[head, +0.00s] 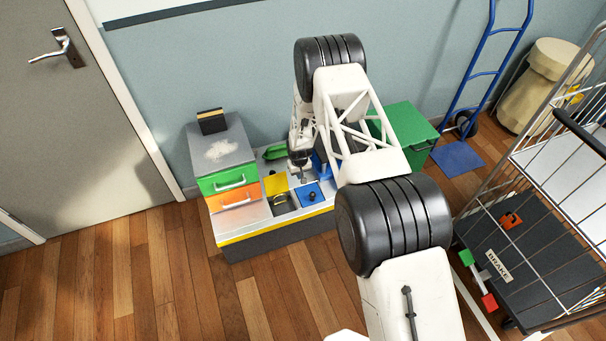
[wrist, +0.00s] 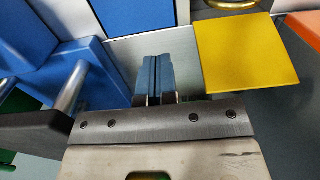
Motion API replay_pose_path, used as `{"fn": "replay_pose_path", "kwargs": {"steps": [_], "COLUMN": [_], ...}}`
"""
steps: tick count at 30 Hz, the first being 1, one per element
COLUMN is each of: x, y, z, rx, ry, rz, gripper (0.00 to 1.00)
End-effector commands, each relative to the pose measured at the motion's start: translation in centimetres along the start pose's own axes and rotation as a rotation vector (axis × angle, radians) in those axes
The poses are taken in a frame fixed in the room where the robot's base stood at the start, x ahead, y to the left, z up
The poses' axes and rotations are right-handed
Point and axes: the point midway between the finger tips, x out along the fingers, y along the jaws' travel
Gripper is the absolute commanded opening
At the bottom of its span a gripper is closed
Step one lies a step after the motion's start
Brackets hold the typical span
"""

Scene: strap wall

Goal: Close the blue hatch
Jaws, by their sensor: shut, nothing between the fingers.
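In the head view a blue panel with a dark knob (head: 309,195) sits at the front of the low unit, right of a yellow panel (head: 276,184). Another blue part (head: 320,166) shows behind it, partly hidden by my arm. I cannot tell for certain which is the hatch. My gripper (head: 303,178) is above the unit, just behind the knobbed panel. In the wrist view my fingers (wrist: 156,78) are together and empty over a grey surface. A blue panel (wrist: 138,15) lies beyond them, and a blue part with a metal bar (wrist: 65,60) is at left.
A grey cabinet with a green drawer (head: 228,178) and an orange drawer (head: 236,197) stands at left, with a dark block (head: 211,121) on top. A green box (head: 405,130) stands right of the unit. A wire cart (head: 540,235) is at right. The wood floor in front is clear.

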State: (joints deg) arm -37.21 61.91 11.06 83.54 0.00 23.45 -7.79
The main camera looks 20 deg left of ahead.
Motion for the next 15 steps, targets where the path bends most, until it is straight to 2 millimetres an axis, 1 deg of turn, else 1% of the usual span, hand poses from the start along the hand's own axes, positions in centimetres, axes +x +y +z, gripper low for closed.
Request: {"fn": "replay_pose_path", "kwargs": {"steps": [15], "x": [-3.7], "y": [0.0], "z": [0.0], "rx": [0.000], "ry": [0.000], "rz": [0.000], "gripper": [0.00]}}
